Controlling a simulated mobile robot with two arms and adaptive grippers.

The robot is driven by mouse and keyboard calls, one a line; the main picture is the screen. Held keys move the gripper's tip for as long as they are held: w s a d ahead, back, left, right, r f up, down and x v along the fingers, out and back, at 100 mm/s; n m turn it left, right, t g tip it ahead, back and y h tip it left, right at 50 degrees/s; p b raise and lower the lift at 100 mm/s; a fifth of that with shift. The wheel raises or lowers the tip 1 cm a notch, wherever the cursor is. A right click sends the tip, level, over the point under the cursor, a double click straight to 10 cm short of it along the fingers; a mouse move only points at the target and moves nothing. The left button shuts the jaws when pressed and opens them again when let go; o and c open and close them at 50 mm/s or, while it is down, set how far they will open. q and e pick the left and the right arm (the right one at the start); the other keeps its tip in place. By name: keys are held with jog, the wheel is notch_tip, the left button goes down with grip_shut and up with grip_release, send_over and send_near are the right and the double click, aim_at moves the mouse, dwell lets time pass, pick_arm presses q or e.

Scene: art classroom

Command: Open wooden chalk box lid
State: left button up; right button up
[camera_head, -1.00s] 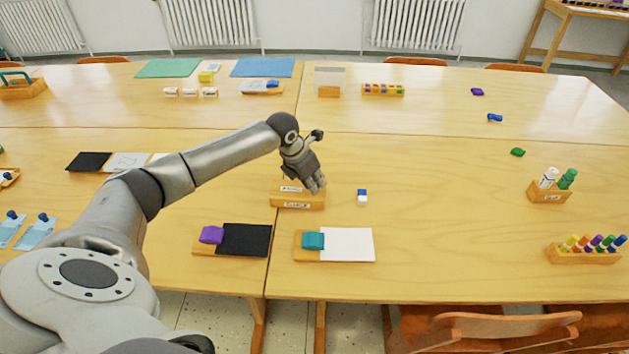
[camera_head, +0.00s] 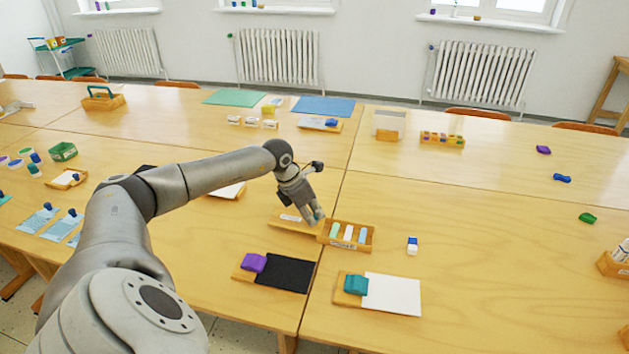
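The wooden chalk box (camera_head: 348,247) stands on the table in the middle of the head view. Its top is open, and several pale chalk sticks (camera_head: 347,233) in green, white and blue show inside. The wooden lid (camera_head: 290,222), with a small white label, lies off to the left of the box, its right end close to the box's left end. My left gripper (camera_head: 314,217) is over the lid's right end, beside the box. Whether its fingers grip the lid cannot be made out. My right gripper is not in view.
In front of the box lie a black sheet (camera_head: 283,274) with a purple block (camera_head: 253,263) and a white sheet (camera_head: 392,294) with a teal block (camera_head: 356,285). A blue-and-white eraser (camera_head: 412,246) is right of the box. The table farther right is mostly clear.

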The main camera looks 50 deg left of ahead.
pick_arm(q)
jog(key=o, duration=0.5)
jog(key=shift+c, duration=0.2)
jog(key=shift+r, duration=0.1)
jog(key=v, duration=1.1)
jog(key=shift+s+r, duration=0.25)
jog(key=shift+r, duration=0.1)
